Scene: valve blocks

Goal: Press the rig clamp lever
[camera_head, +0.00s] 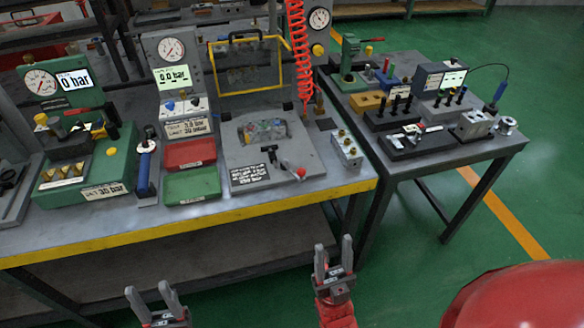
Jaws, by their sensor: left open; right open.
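The grey test rig (240,150) stands on the middle bench, with a yellow-framed clear guard (250,65) raised at its back. A short dark lever with a red knob (301,172) sits at the front of the rig plate, beside a black label plate; it looks like the clamp lever. My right gripper (333,246) is open and empty, in front of the bench edge and below the lever in the picture, apart from it. My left gripper (149,291) is open and empty at the bottom, in front of the bench, further left.
A green rig (118,165) with a gauge and a blue-handled tool (145,172) stand left. Red (188,153) and green (191,185) trays lie beside the grey rig. A metal block (346,150) is at its right. A second bench (430,160) holds tools. A red dome is at lower right.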

